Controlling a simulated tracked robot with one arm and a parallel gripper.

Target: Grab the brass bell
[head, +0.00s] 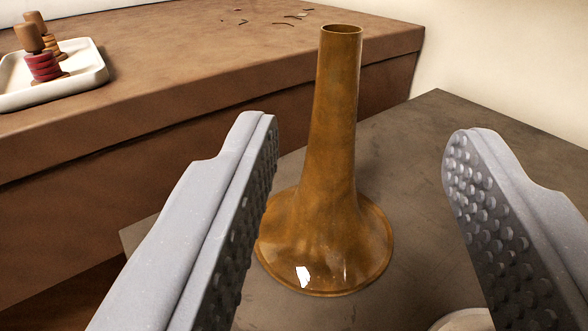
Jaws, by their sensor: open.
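The brass bell (332,160) stands upright on a dark grey-brown surface, its wide flared rim down and its narrow open tube end up. My gripper (362,150) is open, with one grey studded finger at the left of the picture and the other at the right. The bell shows between the two fingers, apart from the right one. The left finger overlaps the left edge of the flare in the view; I cannot tell whether they touch.
A brown workbench (200,60) runs behind at the left, with a white tray (85,75) holding wooden-topped red pieces (42,66). Thin scraps (285,22) lie on the bench. A pale round object (465,320) is partly visible at the bottom. The dark surface (420,130) is clear right of the bell.

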